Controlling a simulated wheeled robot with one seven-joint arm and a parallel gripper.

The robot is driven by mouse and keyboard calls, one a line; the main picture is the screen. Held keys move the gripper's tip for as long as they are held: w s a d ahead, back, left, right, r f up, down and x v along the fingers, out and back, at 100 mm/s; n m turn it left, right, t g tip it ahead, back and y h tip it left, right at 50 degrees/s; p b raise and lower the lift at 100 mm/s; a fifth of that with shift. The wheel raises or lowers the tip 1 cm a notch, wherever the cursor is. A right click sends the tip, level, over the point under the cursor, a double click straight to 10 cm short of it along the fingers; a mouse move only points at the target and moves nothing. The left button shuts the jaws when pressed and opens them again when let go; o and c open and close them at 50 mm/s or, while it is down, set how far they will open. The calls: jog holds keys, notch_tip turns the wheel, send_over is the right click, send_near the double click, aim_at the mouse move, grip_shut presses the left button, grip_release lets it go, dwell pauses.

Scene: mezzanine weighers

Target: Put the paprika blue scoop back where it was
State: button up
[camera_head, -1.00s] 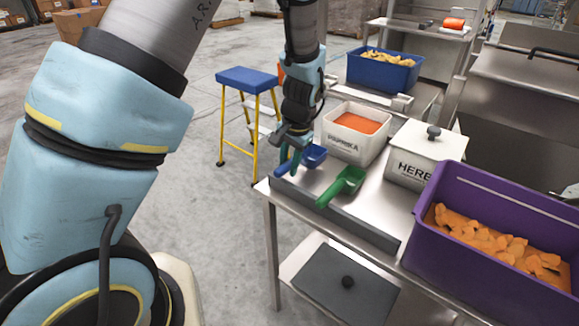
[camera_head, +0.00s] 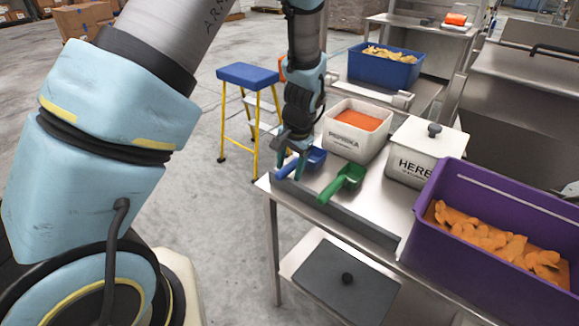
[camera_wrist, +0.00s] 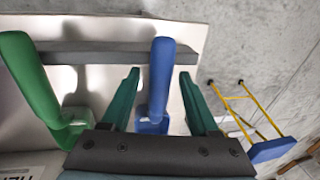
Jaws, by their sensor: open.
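The blue scoop (camera_head: 314,158) lies on the steel table beside the white paprika tub (camera_head: 357,131), its handle pointing to the front edge. My gripper (camera_head: 289,172) is at the scoop's handle. In the wrist view the blue scoop (camera_wrist: 161,80) shows between the two green fingers of my open gripper (camera_wrist: 160,85), with a gap on each side. The paprika tub is open and filled with orange-red powder. The scoop's bowl is partly hidden behind my gripper in both views.
A green scoop (camera_head: 343,183) lies to the right of the blue one. A lidded herb tub (camera_head: 423,153) and a purple crate (camera_head: 437,262) stand further right. A dark raised strip (camera_head: 340,217) runs along the table front. A blue-topped step stool (camera_head: 247,76) stands left.

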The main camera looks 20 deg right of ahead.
jog(key=shift+r, duration=0.1)
notch_tip(320, 180, up, 12)
jog(key=s+b, duration=0.2)
jog(key=b, duration=0.1)
jog(key=s+a+n+h, duration=0.1)
jog(key=a+n, duration=1)
jog(key=a, duration=1.9)
jog(key=shift+s, duration=0.5)
